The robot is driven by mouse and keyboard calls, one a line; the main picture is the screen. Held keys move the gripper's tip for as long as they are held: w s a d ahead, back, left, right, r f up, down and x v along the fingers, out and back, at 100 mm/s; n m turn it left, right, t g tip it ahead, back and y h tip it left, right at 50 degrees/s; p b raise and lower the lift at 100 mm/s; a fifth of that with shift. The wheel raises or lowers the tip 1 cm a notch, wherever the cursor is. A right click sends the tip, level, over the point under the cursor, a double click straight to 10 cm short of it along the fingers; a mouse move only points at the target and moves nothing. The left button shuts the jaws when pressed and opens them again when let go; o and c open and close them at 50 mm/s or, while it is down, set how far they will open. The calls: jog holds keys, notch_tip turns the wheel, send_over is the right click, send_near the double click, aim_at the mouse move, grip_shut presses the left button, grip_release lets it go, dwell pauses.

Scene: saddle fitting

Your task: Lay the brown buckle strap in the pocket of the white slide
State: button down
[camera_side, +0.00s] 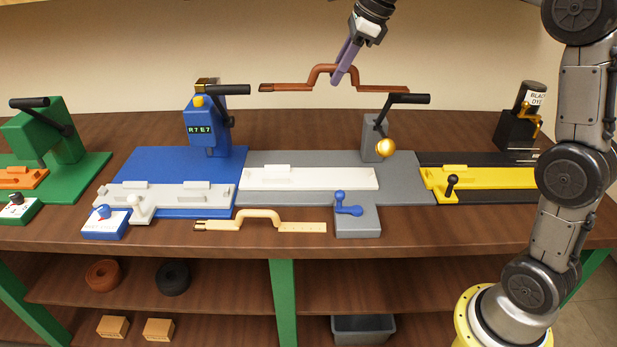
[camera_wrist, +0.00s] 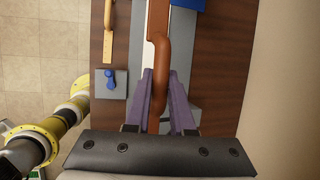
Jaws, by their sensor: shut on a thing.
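The brown buckle strap (camera_side: 382,87) is held in the air above the bench, lying roughly level, its arched loop raised in the middle. My gripper (camera_side: 341,76) is shut on that loop with its purple fingers. In the wrist view the strap (camera_wrist: 161,60) runs up from between the fingers (camera_wrist: 161,105), and its far end is cut off by the frame. The white slide (camera_side: 310,178) lies on the grey base plate (camera_side: 408,180), below the strap and apart from it. Its pocket looks empty, with small raised blocks along its edges.
A tan strap (camera_side: 262,222) lies on the bench's front edge beside a blue lever (camera_side: 348,207). A grey post with a black handle and gold ball (camera_side: 385,147) stands behind the slide. A blue machine (camera_side: 209,130) is left; a yellow slide (camera_side: 490,177) is right.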

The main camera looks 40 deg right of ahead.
jog(key=s+a+f, duration=0.2)
jog(key=s+f, duration=0.1)
jog(key=s, duration=0.4)
send_near(304, 175)
jog(key=shift+w+a+f, duration=0.2)
jog(key=shift+w, duration=0.2)
jog(key=shift+w+a+f, duration=0.2)
jog(key=shift+w+f, duration=0.05)
jog(key=shift+w, duration=0.15)
jog(key=shift+w+f, duration=0.2)
jog(key=shift+f, duration=1.6)
jog(key=c, duration=0.8)
grip_release()
jog(key=shift+f, duration=0.15)
jog(key=shift+o, duration=0.2)
